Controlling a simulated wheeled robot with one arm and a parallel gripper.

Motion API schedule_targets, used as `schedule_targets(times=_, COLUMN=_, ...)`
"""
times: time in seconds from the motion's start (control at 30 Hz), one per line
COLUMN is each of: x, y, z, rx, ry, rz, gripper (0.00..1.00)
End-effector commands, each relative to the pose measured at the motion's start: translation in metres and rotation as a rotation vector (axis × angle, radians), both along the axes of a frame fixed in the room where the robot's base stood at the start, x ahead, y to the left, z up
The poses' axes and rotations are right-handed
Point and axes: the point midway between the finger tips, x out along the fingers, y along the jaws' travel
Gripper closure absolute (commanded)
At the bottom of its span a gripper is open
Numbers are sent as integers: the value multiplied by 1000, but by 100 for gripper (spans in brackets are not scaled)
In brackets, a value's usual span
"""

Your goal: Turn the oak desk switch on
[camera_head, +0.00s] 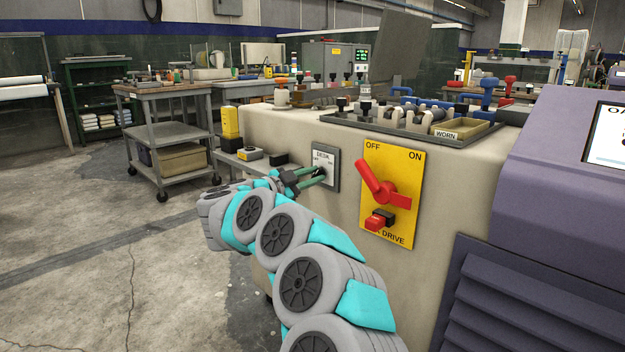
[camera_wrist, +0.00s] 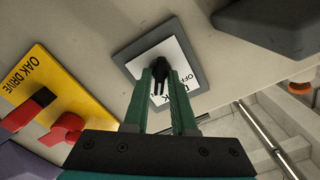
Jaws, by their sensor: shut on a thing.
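The desk switch is a small grey-framed plate (camera_head: 333,160) with a white label on the side of the beige cabinet, left of the yellow plate. Its label shows DESK and OFF; the plate also shows in the wrist view (camera_wrist: 132,70). A black knob (camera_wrist: 160,64) stands out from its middle. My gripper (camera_head: 322,174) reaches the plate from the left, its green fingers shut on the knob. In the wrist view the fingertips (camera_wrist: 159,80) lie on either side of the knob. The fingers partly hide the knob, and I cannot tell exactly which way it points.
A yellow OAK DRIVE plate (camera_head: 405,165) with a red rotary handle (camera_head: 385,190) and a red-and-black block below it is close on the right. A tray of parts (camera_head: 350,122) tops the cabinet. A grey cart (camera_head: 165,135) stands left; the floor there is open.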

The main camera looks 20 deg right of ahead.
Motion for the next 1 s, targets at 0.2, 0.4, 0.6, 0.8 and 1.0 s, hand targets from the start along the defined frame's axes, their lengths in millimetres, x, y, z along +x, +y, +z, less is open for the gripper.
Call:
schedule_targets(times=0.2, x=0, y=0, z=-2, rx=39, ry=-103, rz=-1, gripper=100)
schedule_targets(times=0.4, x=0, y=0, z=-1, rx=57, ry=-152, rz=-2, gripper=100)
schedule_targets(times=0.6, x=-1, y=0, z=-1, rx=62, ry=-167, rz=-2, gripper=100)
schedule_targets(times=0.8, x=0, y=0, z=-1, rx=62, ry=-167, rz=-2, gripper=100)
schedule_targets(times=1.0, x=0, y=0, z=-1, rx=62, ry=-166, rz=-2, gripper=65)
